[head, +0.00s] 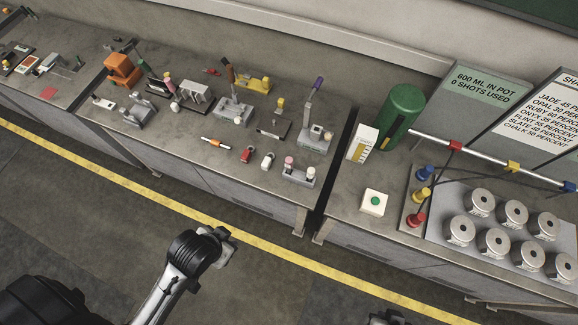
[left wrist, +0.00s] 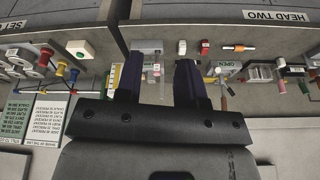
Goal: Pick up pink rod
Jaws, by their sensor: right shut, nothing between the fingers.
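Two pink pieces show in the head view, and I cannot tell which is the pink rod. A pink upright piece (head: 168,79) stands among other small parts towards the back left of the middle bench. A short pink-topped peg (head: 289,161) stands in a small grey holder (head: 300,178) near that bench's front right corner.
An orange-and-white rod (head: 215,142), a red piece (head: 247,154) and a white piece (head: 267,160) lie near the bench front. A gap separates this bench from the right one, which holds a green cylinder (head: 403,112) and a green-button box (head: 374,201). The floor is clear.

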